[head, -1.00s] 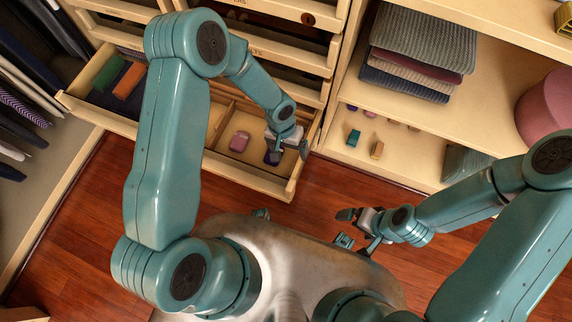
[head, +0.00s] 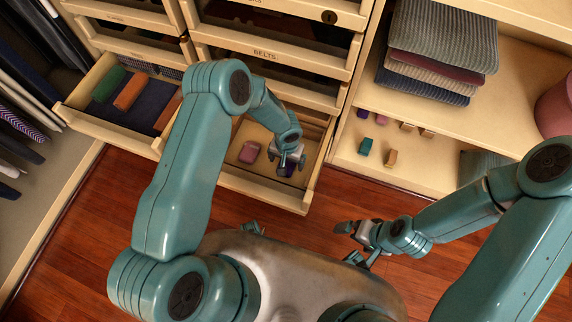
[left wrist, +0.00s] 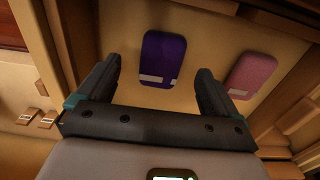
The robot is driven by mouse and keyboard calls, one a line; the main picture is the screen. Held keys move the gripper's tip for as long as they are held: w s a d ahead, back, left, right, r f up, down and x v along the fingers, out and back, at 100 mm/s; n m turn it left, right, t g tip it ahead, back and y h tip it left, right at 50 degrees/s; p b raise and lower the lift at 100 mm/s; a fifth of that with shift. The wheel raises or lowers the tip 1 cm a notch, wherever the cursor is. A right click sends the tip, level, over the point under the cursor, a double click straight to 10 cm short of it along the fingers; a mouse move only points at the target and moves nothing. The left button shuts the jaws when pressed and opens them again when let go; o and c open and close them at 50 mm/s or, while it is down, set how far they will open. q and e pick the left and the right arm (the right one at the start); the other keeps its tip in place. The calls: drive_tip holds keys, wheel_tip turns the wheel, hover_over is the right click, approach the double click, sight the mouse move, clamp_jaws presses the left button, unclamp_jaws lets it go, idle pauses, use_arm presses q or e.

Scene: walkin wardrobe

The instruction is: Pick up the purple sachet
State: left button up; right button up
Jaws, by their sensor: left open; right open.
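The purple sachet (left wrist: 164,57) lies flat on the floor of the open drawer (head: 262,194), with a pale strip across one end. In the left wrist view it sits between the two open fingers of my left gripper (left wrist: 155,88), with room on both sides, mostly beyond their tips. In the head view my left gripper (head: 290,160) is over the drawer's right part and hides most of the sachet (head: 287,170). My right gripper (head: 362,240) is open and empty, out over the wooden floor.
A pink sachet (head: 249,152) lies beside the purple one and also shows in the left wrist view (left wrist: 250,75). Drawer walls and a divider stand close around. Small coloured items, including a teal one (head: 365,146), sit on the shelf at right.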

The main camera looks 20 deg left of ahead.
sight(287, 165)
use_arm(q)
drive_tip(key=f, duration=0.2)
drive_tip(key=f+b, duration=0.1)
drive_tip(key=f, duration=0.1)
drive_tip(key=shift+s+a+f, duration=0.1)
drive_tip(key=shift+s, duration=0.1)
drive_tip(key=c, duration=1.1)
